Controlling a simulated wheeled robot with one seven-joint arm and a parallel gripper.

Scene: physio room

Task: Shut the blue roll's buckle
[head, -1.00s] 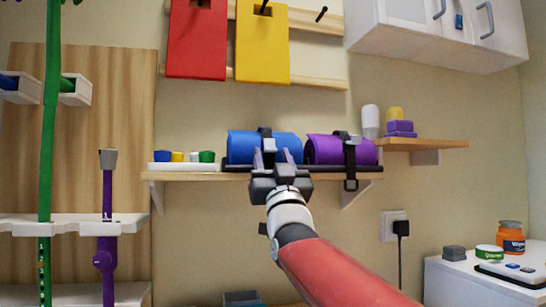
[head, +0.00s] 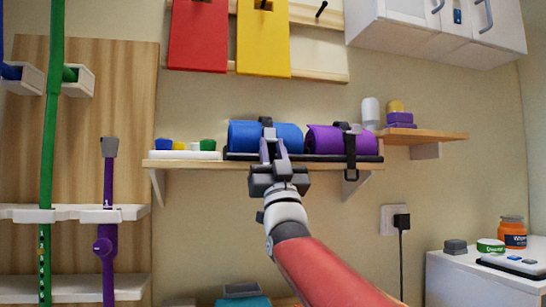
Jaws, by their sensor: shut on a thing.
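The blue roll (head: 244,136) lies on a black tray (head: 235,156) on the wall shelf. A dark strap with a buckle (head: 266,121) shows at the top of the roll; its lower front is hidden behind my fingers. My gripper (head: 273,150) is in front of the roll, pointing up at the strap. Its fingers are close together, shut on the strap end of the blue roll; the held part is mostly hidden. I cannot tell how the buckle's parts sit.
A purple roll (head: 325,140) with a black strap (head: 350,152) hanging over the shelf edge lies close to the right. Small coloured pots on a white tray (head: 185,155) stand to the left. Red (head: 198,35) and yellow (head: 263,40) boards hang above. The space below the shelf is open.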

